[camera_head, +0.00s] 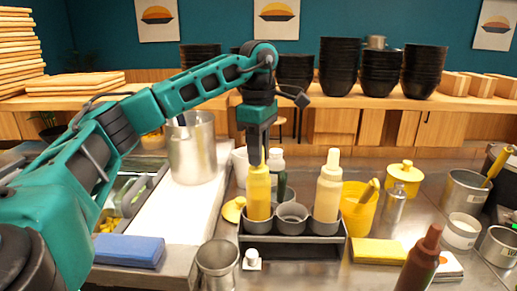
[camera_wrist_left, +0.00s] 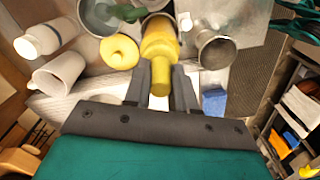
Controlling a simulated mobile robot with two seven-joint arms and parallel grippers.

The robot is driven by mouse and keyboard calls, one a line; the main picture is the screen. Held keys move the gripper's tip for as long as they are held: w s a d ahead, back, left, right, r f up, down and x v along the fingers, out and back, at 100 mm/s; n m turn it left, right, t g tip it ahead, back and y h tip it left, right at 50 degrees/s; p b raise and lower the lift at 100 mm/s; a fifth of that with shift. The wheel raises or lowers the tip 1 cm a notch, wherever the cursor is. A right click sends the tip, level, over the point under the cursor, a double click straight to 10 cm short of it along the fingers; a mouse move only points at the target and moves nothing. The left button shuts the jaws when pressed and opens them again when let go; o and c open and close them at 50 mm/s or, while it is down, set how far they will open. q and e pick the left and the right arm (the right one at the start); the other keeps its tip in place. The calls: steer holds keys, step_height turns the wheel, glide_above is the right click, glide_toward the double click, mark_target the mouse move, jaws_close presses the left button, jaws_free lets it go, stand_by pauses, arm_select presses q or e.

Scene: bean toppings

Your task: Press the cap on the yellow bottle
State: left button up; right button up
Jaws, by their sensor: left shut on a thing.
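The yellow bottle (camera_head: 258,193) stands upright in the left cup of a dark rack (camera_head: 290,238). My left gripper (camera_head: 256,153) points straight down over it, its fingertips at the bottle's top. In the left wrist view, the bottle's body (camera_wrist_left: 158,45) lies beyond the fingers, and its yellow cap (camera_wrist_left: 161,78) is between them. My left gripper (camera_wrist_left: 162,88) is shut on this cap. The fingers hide part of the cap in the head view, so I cannot tell how tightly it sits. My right gripper is not in view.
A cream bottle (camera_head: 328,187) stands in the rack's right cup; the middle cup (camera_head: 291,215) looks empty. A steel pot (camera_head: 193,150) is at the left, a yellow tub (camera_head: 358,212) at the right. A metal cup (camera_head: 217,262) and a brown bottle (camera_head: 421,262) stand in front.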

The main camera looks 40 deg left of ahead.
arm_select(q)
steer(key=shift+f, duration=0.2)
steer(key=o, duration=0.8)
steer(key=shift+o, duration=0.3)
steer(key=o, duration=0.4)
steer(key=shift+r, duration=0.1)
